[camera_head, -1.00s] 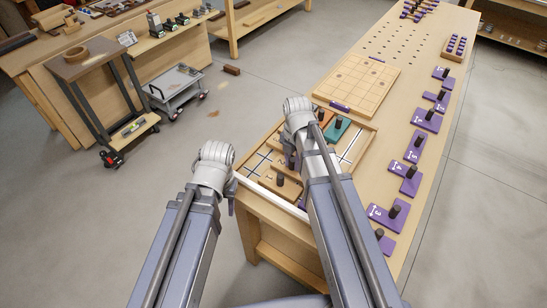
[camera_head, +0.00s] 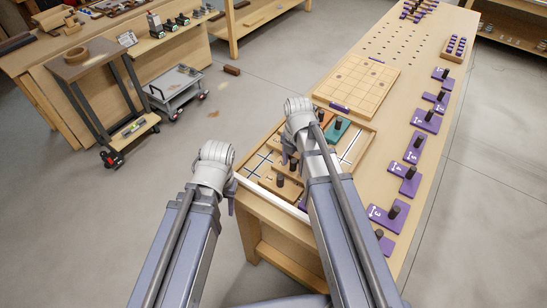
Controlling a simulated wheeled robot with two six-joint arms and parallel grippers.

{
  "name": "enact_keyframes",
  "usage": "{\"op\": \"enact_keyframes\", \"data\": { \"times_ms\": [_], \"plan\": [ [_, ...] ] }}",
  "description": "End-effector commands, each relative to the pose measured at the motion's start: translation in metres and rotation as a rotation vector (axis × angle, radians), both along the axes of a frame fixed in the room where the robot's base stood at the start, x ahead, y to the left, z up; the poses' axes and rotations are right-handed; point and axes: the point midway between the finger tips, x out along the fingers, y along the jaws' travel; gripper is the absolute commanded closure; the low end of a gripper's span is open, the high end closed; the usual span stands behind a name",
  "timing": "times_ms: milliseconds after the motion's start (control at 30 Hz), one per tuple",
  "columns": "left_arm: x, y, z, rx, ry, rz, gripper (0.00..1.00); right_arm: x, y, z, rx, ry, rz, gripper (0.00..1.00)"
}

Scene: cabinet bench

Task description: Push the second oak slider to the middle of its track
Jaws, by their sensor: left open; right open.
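A shallow wooden tray (camera_head: 367,143) with white track lines lies at the near end of the bench. In it, an oak slider (camera_head: 267,180) with a dark knob sits near the front edge. Another dark knob shows just behind it, partly covered by my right arm. A teal piece (camera_head: 343,124) with a dark knob lies at the back. I cannot tell for sure which slider is second. My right gripper (camera_head: 291,153) points down over the tray, mostly hidden by its own wrist; contact cannot be told. My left gripper (camera_head: 232,202) hangs open beside the tray's left front corner, touching nothing visible.
A pale grid board (camera_head: 360,84) lies behind the tray. Purple pieces with dark knobs, such as one (camera_head: 387,217) near the front, line the bench's right side. A dark-topped stand (camera_head: 85,62) and a grey cart (camera_head: 175,88) stand left, across open floor.

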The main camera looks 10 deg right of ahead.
Motion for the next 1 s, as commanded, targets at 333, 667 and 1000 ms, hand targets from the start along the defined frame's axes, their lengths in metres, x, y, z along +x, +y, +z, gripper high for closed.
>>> {"op": "enact_keyframes", "data": {
  "times_ms": [333,667,1000],
  "plan": [
    [0.0,0.0,0.027,0.0,0.0,0.0,0.5,0.0,0.0,0.027,0.0,0.0,0.0,0.4],
    [0.0,0.0,0.049,0.0,0.0,0.0,0.5,0.0,0.0,0.049,0.0,0.0,0.0,0.4],
    [0.0,0.0,0.07,0.0,0.0,0.0,0.5,0.0,0.0,0.07,0.0,0.0,0.0,0.4]
  ]
}}
